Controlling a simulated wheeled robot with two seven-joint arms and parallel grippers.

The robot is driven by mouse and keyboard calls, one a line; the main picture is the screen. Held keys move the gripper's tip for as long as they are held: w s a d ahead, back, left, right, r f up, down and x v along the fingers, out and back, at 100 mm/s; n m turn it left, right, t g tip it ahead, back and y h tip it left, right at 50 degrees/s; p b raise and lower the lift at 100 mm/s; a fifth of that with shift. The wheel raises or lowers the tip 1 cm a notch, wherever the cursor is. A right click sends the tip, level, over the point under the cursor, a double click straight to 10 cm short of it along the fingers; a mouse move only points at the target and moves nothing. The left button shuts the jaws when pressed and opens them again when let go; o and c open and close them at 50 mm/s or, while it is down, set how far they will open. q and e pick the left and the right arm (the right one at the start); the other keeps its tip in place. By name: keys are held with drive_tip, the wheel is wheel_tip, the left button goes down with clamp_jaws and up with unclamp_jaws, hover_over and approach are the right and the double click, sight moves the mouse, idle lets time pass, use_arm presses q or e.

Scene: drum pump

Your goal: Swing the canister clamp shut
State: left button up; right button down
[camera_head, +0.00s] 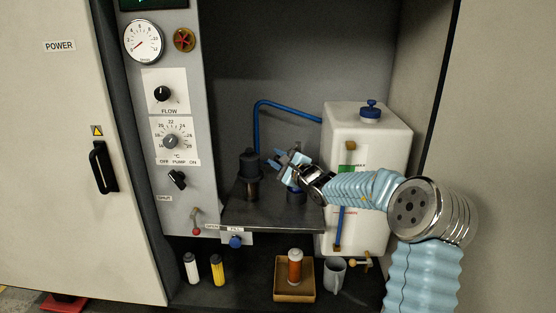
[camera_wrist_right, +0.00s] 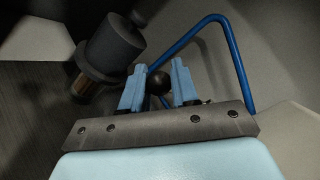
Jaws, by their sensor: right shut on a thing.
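The canister (camera_head: 250,165) stands upright on the dark shelf, with a black head and an amber lower part. It also shows at the upper left of the right wrist view (camera_wrist_right: 110,48). My right gripper (camera_head: 284,160) is just right of the canister, above the shelf. Its two blue fingers (camera_wrist_right: 158,72) are shut on a dark round knob (camera_wrist_right: 158,83), which appears to be the clamp's handle. The rest of the clamp is hidden behind the fingers and the gripper body. My left gripper is not in view.
A white tank (camera_head: 385,150) with a blue cap stands right of the shelf (camera_head: 265,215). A blue pipe (camera_head: 285,105) runs behind the gripper. Below are a tray (camera_head: 293,294) with an orange cartridge, a grey cup (camera_head: 334,275) and two small bottles. The control panel (camera_head: 170,100) is at left.

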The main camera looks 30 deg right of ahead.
drive_tip(key=shift+s+d+r+n+y+p, duration=0.2)
drive_tip(key=shift+s+r+n+y+p, duration=0.15)
drive_tip(key=shift+p, duration=0.3)
drive_tip(key=shift+s+d+y+p, duration=0.1)
drive_tip(key=shift+d+y+p, duration=0.1)
drive_tip(key=shift+y+p, duration=0.15)
drive_tip(key=shift+s+d+f+n+y+b, duration=0.25)
drive_tip(key=shift+s+d+b, duration=0.15)
drive_tip(key=shift+s, duration=0.1)
drive_tip(key=shift+s+d+f+n+y+b, duration=0.15)
drive_tip(key=shift+s+d+n+b, duration=0.1)
drive_tip(key=shift+s+b, duration=0.15)
drive_tip(key=c, duration=0.9)
unclamp_jaws()
drive_tip(key=shift+s, duration=0.1)
